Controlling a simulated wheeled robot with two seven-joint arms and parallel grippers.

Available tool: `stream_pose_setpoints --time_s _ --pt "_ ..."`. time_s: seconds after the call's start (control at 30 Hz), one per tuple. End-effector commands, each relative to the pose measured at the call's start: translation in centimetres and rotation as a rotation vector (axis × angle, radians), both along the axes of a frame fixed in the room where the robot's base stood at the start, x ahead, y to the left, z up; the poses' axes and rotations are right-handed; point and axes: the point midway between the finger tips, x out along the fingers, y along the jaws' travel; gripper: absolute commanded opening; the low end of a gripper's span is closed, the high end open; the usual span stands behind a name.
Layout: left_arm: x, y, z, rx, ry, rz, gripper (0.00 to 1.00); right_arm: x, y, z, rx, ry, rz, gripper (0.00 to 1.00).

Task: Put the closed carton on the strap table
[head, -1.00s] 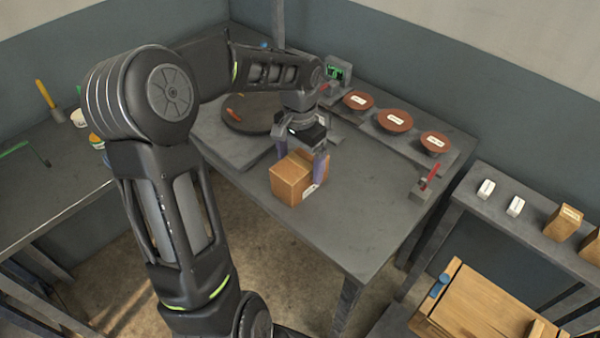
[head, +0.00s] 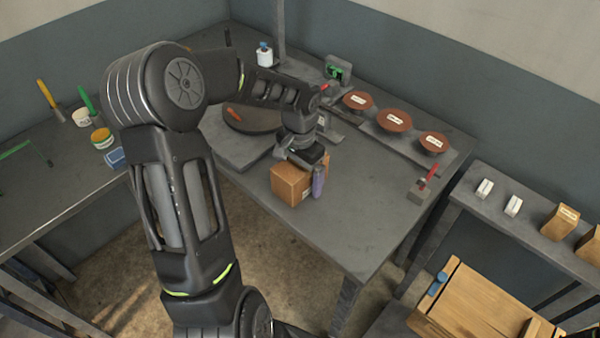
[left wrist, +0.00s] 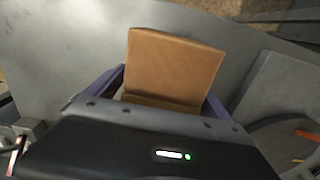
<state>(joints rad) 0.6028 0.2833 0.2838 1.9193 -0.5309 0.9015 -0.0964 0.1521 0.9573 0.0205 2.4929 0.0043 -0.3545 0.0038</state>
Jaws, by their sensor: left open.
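A closed brown carton (head: 290,184) stands on the grey table (head: 355,215) near its front left edge in the head view. My left gripper (head: 300,178) is over the carton from above, with a purple finger showing at the carton's right side. In the left wrist view the carton (left wrist: 172,68) lies between the two purple fingers of the gripper (left wrist: 165,90), one on each side. The jaws are open, and the gripper hides part of the carton's top. My right gripper is not in view.
A round dark turntable (head: 250,115) is behind the carton. Several reddish discs (head: 394,120) sit along the table's back, with a red-handled clamp (head: 427,180) at the right. A lower shelf with small boxes (head: 560,222) stands right. The table's front right is clear.

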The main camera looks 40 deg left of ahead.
Motion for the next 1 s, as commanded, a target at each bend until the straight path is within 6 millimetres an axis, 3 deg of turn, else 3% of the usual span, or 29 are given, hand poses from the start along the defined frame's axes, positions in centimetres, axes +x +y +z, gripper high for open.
stream_pose_setpoints --time_s 0.2,1.0 --pt "0.01 0.01 0.03 0.000 0.000 0.000 0.92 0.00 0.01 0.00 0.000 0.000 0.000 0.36" --pt "0.00 0.00 0.03 0.000 0.000 0.000 0.26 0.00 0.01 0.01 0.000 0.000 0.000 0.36"
